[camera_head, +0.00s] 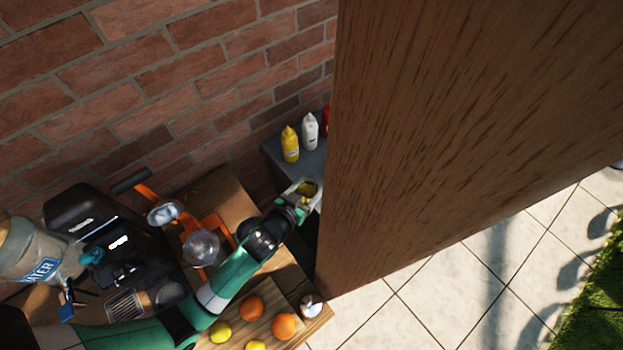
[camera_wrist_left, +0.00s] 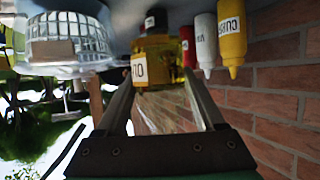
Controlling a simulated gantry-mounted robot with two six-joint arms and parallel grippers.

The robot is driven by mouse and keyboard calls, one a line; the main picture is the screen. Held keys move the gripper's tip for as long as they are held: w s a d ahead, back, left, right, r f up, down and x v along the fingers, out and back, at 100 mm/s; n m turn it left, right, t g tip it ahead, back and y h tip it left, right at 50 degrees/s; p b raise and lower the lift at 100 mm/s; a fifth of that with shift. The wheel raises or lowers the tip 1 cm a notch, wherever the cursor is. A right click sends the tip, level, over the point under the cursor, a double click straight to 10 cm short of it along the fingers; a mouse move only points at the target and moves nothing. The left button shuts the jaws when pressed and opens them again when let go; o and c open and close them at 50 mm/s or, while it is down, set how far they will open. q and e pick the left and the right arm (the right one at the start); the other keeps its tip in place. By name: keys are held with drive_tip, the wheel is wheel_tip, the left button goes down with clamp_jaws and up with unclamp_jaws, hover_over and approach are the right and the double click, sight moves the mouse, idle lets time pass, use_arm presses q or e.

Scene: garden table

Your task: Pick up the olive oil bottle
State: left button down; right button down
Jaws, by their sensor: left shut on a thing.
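The olive oil bottle (camera_wrist_left: 160,66) has a squarish yellow body with a white label and shows in the middle of the left wrist view. A clear part of it seems to run between the fingers toward the camera. My left gripper (camera_wrist_left: 158,88) is shut on it, one finger on each side. In the head view my left gripper (camera_head: 303,190) is at the grey surface beside the wooden panel, with a little of the yellow bottle (camera_head: 308,187) showing between its fingers. Whether the bottle touches the surface is unclear. My right gripper is not in view.
A yellow bottle (camera_head: 290,145), a white bottle (camera_head: 310,131) and a partly hidden red one stand behind the gripper. A large brown wooden panel (camera_head: 450,130) blocks the right. Oranges (camera_head: 284,326) lie on a board. A brick wall (camera_head: 150,70) is behind.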

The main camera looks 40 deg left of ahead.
sight(306, 196)
use_arm(q)
drive_tip(key=shift+s+d+r, duration=0.35)
drive_tip(key=shift+s+d, duration=0.05)
drive_tip(key=shift+s, duration=0.25)
drive_tip(key=shift+s+d+r, duration=0.35)
drive_tip(key=shift+s, duration=0.3)
